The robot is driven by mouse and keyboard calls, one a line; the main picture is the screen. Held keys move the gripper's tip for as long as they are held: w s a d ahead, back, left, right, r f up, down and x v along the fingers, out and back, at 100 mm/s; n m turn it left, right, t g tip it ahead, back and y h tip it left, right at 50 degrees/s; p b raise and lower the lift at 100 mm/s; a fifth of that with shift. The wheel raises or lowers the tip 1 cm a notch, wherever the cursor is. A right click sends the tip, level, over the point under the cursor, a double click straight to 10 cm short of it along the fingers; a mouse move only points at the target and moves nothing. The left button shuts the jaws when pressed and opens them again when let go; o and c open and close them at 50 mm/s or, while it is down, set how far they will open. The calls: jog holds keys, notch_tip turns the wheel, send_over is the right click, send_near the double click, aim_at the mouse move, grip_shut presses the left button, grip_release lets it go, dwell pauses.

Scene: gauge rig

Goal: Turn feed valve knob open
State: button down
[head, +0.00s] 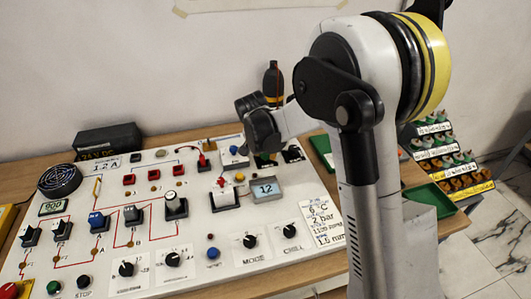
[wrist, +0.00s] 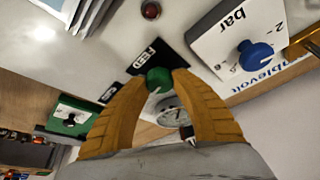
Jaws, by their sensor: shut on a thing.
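The feed valve knob (wrist: 158,77) is a small round green knob on a black plate (wrist: 147,57) marked FEED, seen in the wrist view. My gripper (wrist: 159,79) has its two orange ridged fingers on either side of the knob, shut on it. A small light mark shows at the knob's lower edge, but I cannot tell the knob's setting from it. In the head view my arm hides the knob and most of the fingers.
A blue knob (wrist: 257,55) on a white box marked bar is to the right in the wrist view. A round gauge (wrist: 172,114) shows between my fingers. The white panel (head: 205,262) carries several switches and dials. A display box (head: 265,189) stands near my arm.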

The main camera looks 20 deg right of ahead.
jog(key=n+y, duration=0.1)
jog(key=n, duration=0.2)
jog(key=shift+n, duration=0.3)
jog(key=n+y, duration=0.2)
jog(key=n, duration=0.2)
jog(key=shift+n+t, duration=0.3)
jog(key=shift+t, duration=0.1)
jog(key=n+y, duration=0.1)
jog(key=n, duration=0.2)
jog(key=shift+n+g+y, duration=0.3)
jog(key=n+y, duration=0.1)
jog(key=n, duration=0.3)
jog(key=shift+g, duration=0.4)
jog(key=shift+n, duration=0.3)
jog(key=c, duration=1)
grip_release()
